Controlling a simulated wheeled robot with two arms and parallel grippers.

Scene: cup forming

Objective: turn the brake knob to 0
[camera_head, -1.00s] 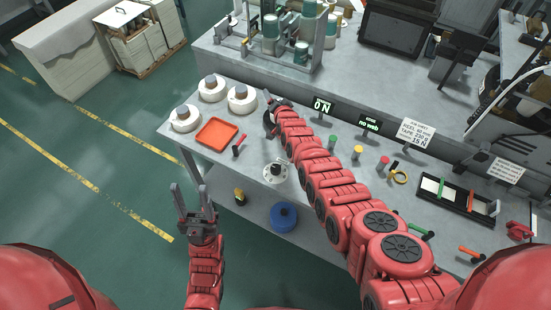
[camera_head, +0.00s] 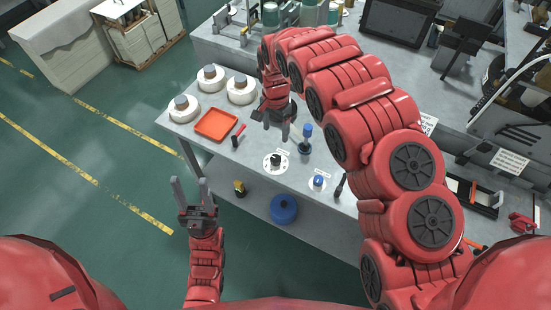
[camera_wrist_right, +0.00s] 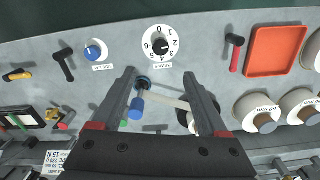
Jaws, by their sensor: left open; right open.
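The brake knob (camera_head: 276,160) is a black knob on a white round dial on the grey bench in the head view. In the right wrist view the black knob (camera_wrist_right: 157,46) sits inside a ring of numbers from 0 to 6. Its exact setting is too small to tell. My right gripper (camera_head: 275,126) is open and points down over the bench, beyond the dial in the head view. In the right wrist view its spread fingertips (camera_wrist_right: 159,77) stand just below the dial, apart from the knob. My left gripper (camera_head: 193,188) is open and empty, off the bench's front edge.
A blue knob (camera_head: 318,182) is right of the dial. A blue-topped post (camera_head: 306,132) stands close to my right gripper. A red-handled lever (camera_head: 238,136), an orange tray (camera_head: 216,125) and white rolls (camera_head: 241,90) lie to the left.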

